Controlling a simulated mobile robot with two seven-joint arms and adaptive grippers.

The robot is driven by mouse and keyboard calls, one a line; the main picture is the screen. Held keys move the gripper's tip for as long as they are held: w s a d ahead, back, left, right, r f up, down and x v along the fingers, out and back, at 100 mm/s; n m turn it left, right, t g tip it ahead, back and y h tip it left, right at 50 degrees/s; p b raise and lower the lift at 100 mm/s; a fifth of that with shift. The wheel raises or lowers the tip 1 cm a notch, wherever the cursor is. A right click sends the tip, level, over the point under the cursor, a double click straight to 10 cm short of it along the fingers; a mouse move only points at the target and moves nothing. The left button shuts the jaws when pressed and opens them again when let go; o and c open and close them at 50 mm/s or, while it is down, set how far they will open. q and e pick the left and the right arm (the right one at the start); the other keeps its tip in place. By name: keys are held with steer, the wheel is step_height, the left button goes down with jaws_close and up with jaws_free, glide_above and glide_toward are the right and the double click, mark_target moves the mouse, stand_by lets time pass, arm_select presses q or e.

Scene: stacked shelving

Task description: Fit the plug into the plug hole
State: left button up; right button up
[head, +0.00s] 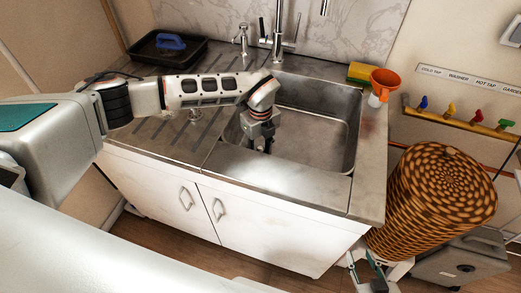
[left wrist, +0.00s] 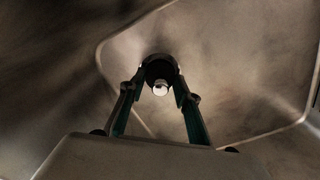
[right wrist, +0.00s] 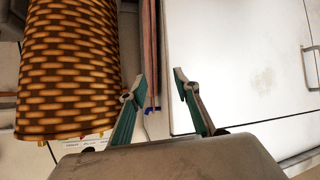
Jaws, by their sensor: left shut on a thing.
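My left gripper (head: 268,146) reaches down into the metal sink (head: 322,100), in the left part of the basin. In the left wrist view its fingers (left wrist: 159,88) close in on a dark round thing with a pale, shiny knob, which looks like the plug (left wrist: 160,68). The plug is held between the fingertips over the sink floor. The plug hole cannot be made out, and the arm and gripper hide part of the basin. My right gripper (right wrist: 158,88) is open and empty, low beside the cabinet.
A woven basket (head: 440,195) stands right of the sink cabinet (head: 235,220). An orange cup (head: 384,80) and a yellow sponge (head: 359,72) sit at the sink's back right corner. A tap (head: 278,42) rises behind the basin. A black tub (head: 168,48) stands on the drainboard.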

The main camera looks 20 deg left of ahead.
mark_target(261, 148)
arm_select(q)
steer(key=shift+f, duration=0.55)
steer(key=o, duration=1.2)
steer(key=shift+r, duration=0.1)
step_height(261, 148, up, 12)
steer(key=shift+f, duration=0.1)
stand_by(0.4)
